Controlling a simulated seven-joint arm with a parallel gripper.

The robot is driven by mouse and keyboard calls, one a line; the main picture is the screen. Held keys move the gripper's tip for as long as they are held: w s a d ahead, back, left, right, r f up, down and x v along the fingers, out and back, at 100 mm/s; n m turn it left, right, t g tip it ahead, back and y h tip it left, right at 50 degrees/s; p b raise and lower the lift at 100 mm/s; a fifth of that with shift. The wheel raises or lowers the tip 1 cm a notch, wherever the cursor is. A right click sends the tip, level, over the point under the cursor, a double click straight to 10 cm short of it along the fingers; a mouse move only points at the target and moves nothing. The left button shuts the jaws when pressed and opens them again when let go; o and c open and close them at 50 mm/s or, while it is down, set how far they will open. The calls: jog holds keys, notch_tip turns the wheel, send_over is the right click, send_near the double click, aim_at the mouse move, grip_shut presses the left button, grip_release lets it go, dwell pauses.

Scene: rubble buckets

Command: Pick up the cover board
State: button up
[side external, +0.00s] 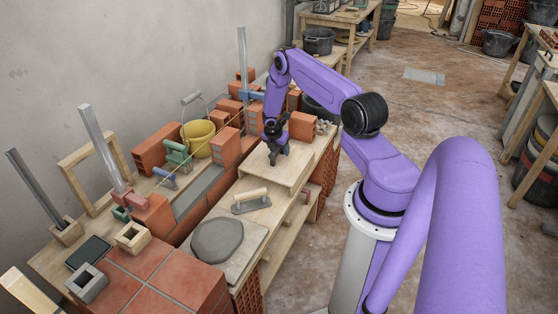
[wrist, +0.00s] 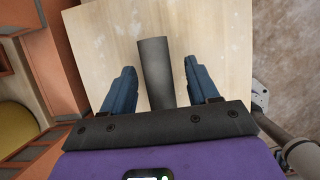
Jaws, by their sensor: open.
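The cover board appears to be the pale wooden board (side external: 291,174) on the bench, below my gripper in the side view. In the wrist view the board (wrist: 222,35) fills most of the upper middle. A dark grey round bar (wrist: 154,75), perhaps its handle, shows over it. My gripper (side external: 276,160) points down close above the board. Its two blue fingers (wrist: 158,68) are open, one on each side of the bar, with a gap on both sides. Whether the bar is fixed to the board cannot be seen.
A trowel with a wooden handle (side external: 250,197) lies left of the board. A grey mortar heap (side external: 217,240) is nearer the camera. Bricks (side external: 302,126) stand close behind the board, and a yellow bucket (side external: 198,138) is to the left. A taut line crosses the brickwork.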

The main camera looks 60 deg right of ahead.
grip_shut()
jog(key=shift+r, duration=0.45)
notch_tip(320, 180, up, 2)
jog(key=shift+w+r, duration=0.1)
jog(key=shift+r, duration=0.1)
jog(key=s+a+r, duration=0.9)
jog(key=s, duration=0.1)
jog(key=shift+s+a+r, duration=0.2)
jog(key=shift+s+r, duration=0.05)
jog(key=shift+r, duration=0.15)
